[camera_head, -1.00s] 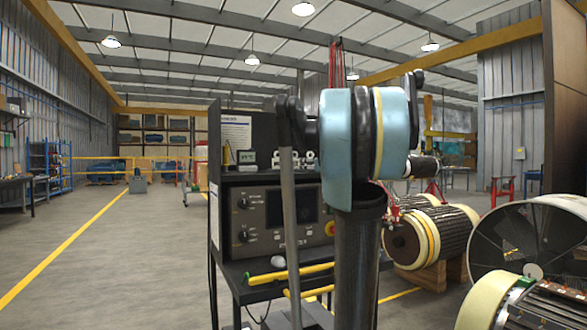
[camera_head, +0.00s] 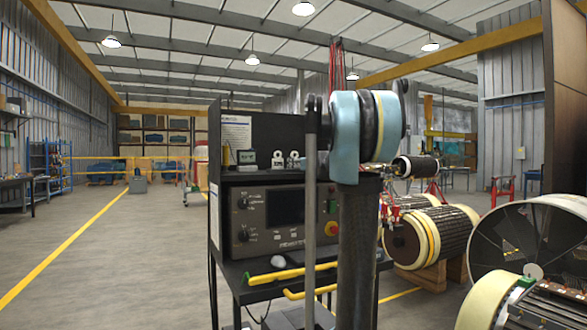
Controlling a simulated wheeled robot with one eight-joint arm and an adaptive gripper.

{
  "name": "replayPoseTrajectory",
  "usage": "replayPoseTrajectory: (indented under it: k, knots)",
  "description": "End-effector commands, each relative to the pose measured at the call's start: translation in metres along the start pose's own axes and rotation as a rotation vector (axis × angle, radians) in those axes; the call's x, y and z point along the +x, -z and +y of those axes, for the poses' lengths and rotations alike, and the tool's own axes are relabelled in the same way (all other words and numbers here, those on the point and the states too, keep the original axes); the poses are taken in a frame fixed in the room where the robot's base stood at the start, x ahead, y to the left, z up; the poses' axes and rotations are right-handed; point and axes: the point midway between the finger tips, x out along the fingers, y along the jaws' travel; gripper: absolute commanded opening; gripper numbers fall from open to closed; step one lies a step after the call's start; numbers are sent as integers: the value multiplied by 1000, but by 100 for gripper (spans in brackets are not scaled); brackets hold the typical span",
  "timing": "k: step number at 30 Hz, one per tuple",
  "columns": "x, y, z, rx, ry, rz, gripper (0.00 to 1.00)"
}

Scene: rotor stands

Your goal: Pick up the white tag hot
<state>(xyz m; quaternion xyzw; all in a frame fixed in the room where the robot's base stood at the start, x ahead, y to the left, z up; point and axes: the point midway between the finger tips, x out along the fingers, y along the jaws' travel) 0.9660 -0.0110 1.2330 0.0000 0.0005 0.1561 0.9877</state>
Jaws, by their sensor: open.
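Small white tag-like pieces with dark holes (camera_head: 278,160) stand on the upper shelf of the black instrument cart, just left of my arm. Another white piece (camera_head: 292,159) is close beside them, partly behind my arm's grey rod. Any lettering is too small to read, so I cannot tell which one is the hot tag. My arm, with its light-blue joint and dark tube, stands in front of the cart's right part and hides some of the shelf. My gripper is not in view.
The black cart (camera_head: 228,185) carries a grey instrument box (camera_head: 255,222) with a screen and knobs. A small display (camera_head: 246,157) stands left on the shelf. Yellow bars (camera_head: 291,273) stick out below. Large wound rotors (camera_head: 430,238) lie at right; the floor at left is clear.

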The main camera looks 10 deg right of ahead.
Motion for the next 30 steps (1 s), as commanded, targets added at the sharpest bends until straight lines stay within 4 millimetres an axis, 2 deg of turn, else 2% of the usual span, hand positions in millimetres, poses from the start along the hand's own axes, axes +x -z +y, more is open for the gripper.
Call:
replayPoseTrajectory:
  k: [12, 21, 24, 30]
  knots:
    - [45, -2, -2, 0, -1, 0, 53]
    - [49, -2, -2, 0, 0, 0, 53]
    - [49, -2, -2, 0, 0, 0, 31]
    - [49, -2, -2, 0, 0, 0, 29]
